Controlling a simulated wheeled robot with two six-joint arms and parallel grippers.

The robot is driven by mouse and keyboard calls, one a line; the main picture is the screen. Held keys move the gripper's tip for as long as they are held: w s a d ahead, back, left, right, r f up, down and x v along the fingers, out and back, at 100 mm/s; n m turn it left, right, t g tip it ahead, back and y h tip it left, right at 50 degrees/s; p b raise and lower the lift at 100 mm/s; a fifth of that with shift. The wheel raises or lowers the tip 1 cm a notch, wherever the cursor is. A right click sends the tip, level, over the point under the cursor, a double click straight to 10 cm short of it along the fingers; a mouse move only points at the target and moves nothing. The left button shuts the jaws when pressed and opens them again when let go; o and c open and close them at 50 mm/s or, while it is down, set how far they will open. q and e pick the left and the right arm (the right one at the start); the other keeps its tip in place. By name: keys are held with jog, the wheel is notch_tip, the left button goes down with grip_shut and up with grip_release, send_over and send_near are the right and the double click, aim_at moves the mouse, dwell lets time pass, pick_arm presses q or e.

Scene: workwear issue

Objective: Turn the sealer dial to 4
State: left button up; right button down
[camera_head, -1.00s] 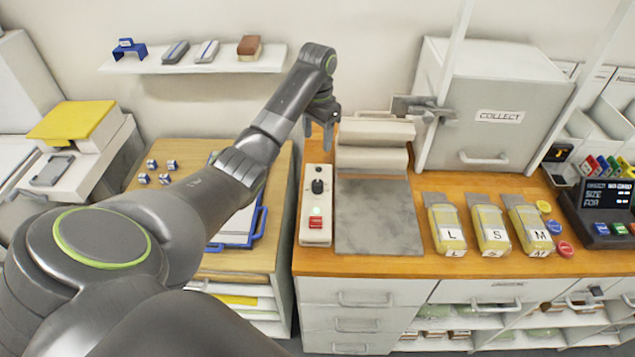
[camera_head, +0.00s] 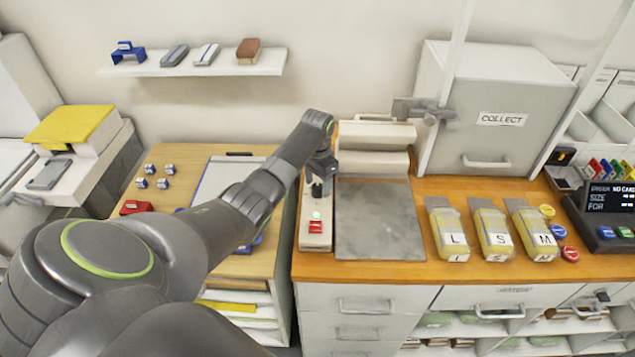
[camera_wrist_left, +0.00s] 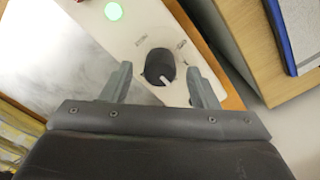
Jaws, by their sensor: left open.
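The sealer's control panel (camera_head: 308,226) is a narrow white strip on the wooden counter, left of the grey sealer plate (camera_head: 380,222). Its black dial (camera_wrist_left: 160,66) has a white pointer mark that points to the lower right in the left wrist view; the scale marks are too small to read. My left gripper (camera_head: 317,184) is over the dial in the head view. In the left wrist view, its open fingers (camera_wrist_left: 160,88) stand on either side of the dial, apart from it. A lit green lamp (camera_wrist_left: 114,11) and a red switch (camera_head: 315,228) are on the panel. My right gripper is not in view.
The sealer's cream roller housing (camera_head: 372,163) stands behind the plate. Yellow packs (camera_head: 447,232) labelled L, S and M lie on the counter to the right. A grey COLLECT box (camera_head: 495,110) stands behind. A clipboard (camera_head: 222,180) lies on the left table.

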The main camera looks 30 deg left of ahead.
pick_arm(q)
jog(key=shift+f, duration=0.45)
jog(key=c, duration=1)
jog(key=shift+o, duration=0.2)
